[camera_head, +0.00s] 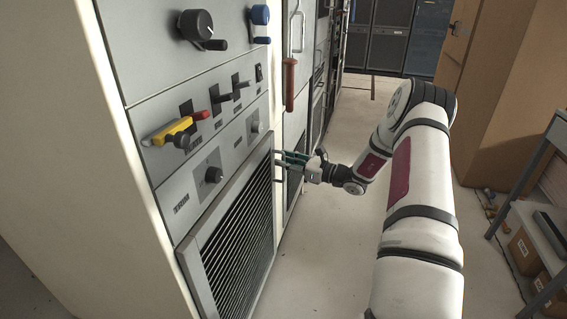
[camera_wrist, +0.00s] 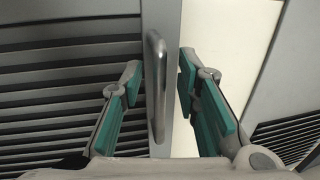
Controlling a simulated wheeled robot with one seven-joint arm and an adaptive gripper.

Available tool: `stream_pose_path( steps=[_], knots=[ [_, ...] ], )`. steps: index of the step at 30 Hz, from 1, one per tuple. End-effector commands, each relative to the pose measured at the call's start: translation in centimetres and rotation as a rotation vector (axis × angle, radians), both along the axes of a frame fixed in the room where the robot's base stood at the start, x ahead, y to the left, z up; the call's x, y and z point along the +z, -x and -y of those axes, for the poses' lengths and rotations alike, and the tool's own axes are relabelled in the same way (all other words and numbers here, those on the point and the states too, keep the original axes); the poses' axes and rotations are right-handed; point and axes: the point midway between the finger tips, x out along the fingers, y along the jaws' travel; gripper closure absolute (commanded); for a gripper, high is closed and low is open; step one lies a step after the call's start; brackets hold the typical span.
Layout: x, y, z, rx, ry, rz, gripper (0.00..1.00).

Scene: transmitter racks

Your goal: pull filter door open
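The filter door (camera_head: 238,245) is the dark louvred panel with a grey frame, low on the front of the near cabinet. In the wrist view its slats (camera_wrist: 70,85) fill the left side. A vertical bar handle (camera_wrist: 156,85) stands on the door's right edge. My gripper (camera_head: 280,158) is at the door's upper right edge in the head view. In the wrist view my gripper (camera_wrist: 160,80) is open, with one green-padded finger on each side of the handle. A gap shows between each finger and the handle, so it is not gripped. The handle is hidden in the head view.
Above the door are a knob (camera_head: 213,174), a yellow-and-red lever (camera_head: 175,130) and a black crank (camera_head: 199,27). A red handle (camera_head: 290,84) hangs on the neighbouring cabinet. Floor (camera_head: 335,235) is clear right of the door; a shelf (camera_head: 545,225) stands far right.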

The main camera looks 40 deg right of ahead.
Motion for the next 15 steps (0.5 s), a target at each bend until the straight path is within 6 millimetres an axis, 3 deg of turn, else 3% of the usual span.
stream_pose_path(
  steps=[12, 15],
  knots=[
    [0.04, -0.8, -0.37, -0.001, 0.0, 0.0, 0.71],
    [0.04, -0.79, -0.37, -0.001, 0.0, 0.0, 0.91]
  ],
)
